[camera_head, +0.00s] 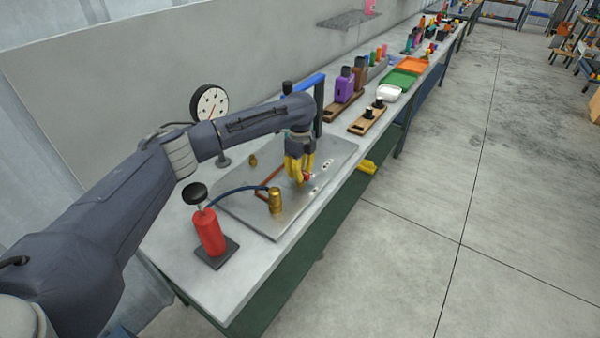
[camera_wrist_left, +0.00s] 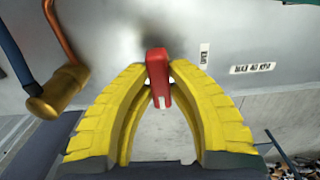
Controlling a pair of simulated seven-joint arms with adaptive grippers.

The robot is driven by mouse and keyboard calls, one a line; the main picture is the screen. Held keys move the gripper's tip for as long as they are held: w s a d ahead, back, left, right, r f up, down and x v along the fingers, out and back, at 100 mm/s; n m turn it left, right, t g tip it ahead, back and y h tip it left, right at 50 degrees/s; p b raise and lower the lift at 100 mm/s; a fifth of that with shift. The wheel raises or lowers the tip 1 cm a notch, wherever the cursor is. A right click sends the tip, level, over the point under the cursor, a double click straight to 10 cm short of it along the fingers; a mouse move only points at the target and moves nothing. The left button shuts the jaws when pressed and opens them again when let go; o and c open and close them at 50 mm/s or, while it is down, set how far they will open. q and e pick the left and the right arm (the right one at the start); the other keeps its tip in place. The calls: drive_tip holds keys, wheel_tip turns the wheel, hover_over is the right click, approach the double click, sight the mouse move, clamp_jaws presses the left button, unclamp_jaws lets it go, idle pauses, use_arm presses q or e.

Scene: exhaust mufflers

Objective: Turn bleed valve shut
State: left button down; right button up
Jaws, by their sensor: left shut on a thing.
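My left gripper (camera_head: 299,178), with yellow fingers, is over the metal panel and shut on a small red valve handle (camera_head: 306,176). In the left wrist view the red handle (camera_wrist_left: 158,76) stands between the two yellow fingertips (camera_wrist_left: 160,80), which touch its sides. The valve body under the handle is hidden by the fingers. A brass fitting (camera_head: 275,201) with a blue hose stands on the metal panel (camera_head: 250,222); it also shows in the left wrist view (camera_wrist_left: 57,92) with a copper pipe. My right gripper is in neither view.
A red hand pump (camera_head: 209,232) with a black knob stands at the near left of the bench. A round gauge (camera_head: 209,103) stands behind my arm. Labels (camera_wrist_left: 252,68) are on the panel beside the handle.

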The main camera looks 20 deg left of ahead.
use_arm(q)
drive_tip(key=shift+f, duration=0.1)
drive_tip(key=c, duration=1.3)
unclamp_jaws()
wheel_tip(320, 180, up, 12)
drive_tip(key=shift+r, duration=0.1)
